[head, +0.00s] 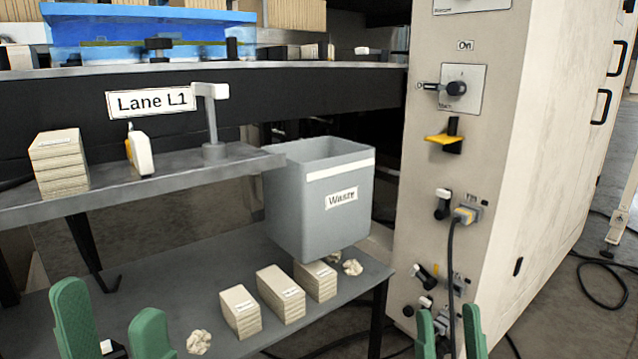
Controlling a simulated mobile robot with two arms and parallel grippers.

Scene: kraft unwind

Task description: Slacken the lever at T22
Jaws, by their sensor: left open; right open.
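No label reading T22 is legible in the head view, so I cannot tell which lever it names. On the pale cabinet (500,150) at right there are a black rotary switch (456,88), a yellow lever (443,139), a black and white lever (443,205) beside a plugged cable, and more small levers (425,275) lower down. My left gripper (112,325) has green fingers, spread apart and empty, at the bottom left. My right gripper (450,328) is at the bottom right in front of the cabinet's lower part, with its green fingers apart.
A grey Waste bin (310,220) stands left of the cabinet. Small stacked blocks (280,292) and crumpled paper (198,342) lie on the low shelf. The upper shelf (180,178) holds another stack, a yellow and white item and a post. A black cable (451,255) hangs down the cabinet front.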

